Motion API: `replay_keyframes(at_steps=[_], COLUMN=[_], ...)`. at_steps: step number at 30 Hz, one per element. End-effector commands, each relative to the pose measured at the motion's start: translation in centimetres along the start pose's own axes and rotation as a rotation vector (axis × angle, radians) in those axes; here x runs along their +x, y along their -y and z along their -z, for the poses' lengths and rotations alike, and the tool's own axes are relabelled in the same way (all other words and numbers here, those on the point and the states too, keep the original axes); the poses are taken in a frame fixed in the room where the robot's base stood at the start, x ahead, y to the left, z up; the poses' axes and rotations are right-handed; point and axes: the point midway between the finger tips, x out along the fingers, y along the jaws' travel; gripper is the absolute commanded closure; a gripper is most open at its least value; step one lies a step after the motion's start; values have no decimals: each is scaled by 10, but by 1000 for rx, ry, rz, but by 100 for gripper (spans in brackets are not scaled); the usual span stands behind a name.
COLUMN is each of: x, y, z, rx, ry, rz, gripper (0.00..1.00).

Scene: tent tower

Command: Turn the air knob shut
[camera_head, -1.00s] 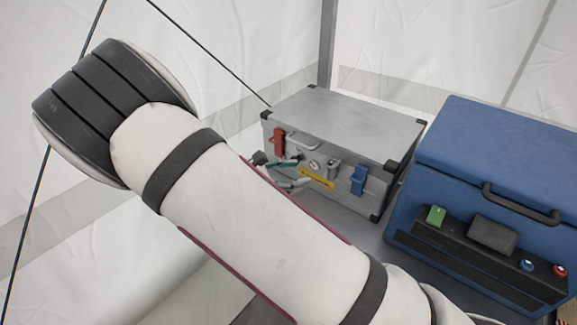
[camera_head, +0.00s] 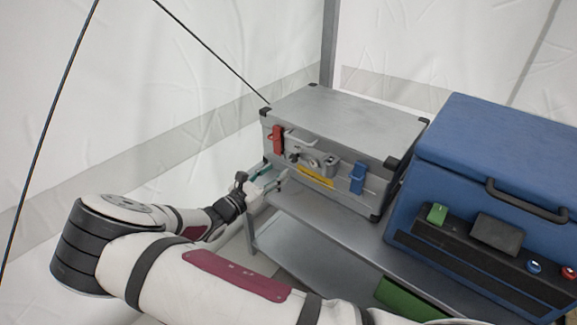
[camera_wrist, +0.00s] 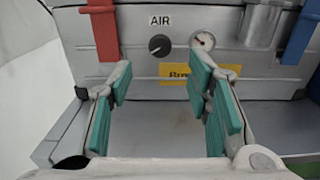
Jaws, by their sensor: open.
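The air knob (camera_wrist: 159,45) is a small black round dial under an "AIR" label on the front of a grey metal case (camera_head: 345,112). It shows in the wrist view above and between my fingers, with a pale pointer mark on it. In the head view the knob is small and hard to make out. My gripper (camera_wrist: 160,105) is open and empty, its green-padded fingers short of the case front and apart from the knob. In the head view my gripper (camera_head: 268,182) is in front of the case's lower left.
A blue box (camera_head: 490,165) stands to the right on the metal table (camera_head: 330,225). Tent wall lies left.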

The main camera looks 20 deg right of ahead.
Motion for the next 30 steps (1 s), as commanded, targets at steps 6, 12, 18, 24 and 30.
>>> replay_keyframes(at_steps=[6, 12, 18, 24, 30], x=[42, 64, 71, 71, 71], y=[1, 0, 0, 0, 0], z=[2, 1, 0, 0, 0], rx=[0, 0, -1, 0, 0], ry=[1, 1, 0, 0, 0], rz=[2, 1, 0, 0, 0], gripper=[54, 54, 54, 54, 98])
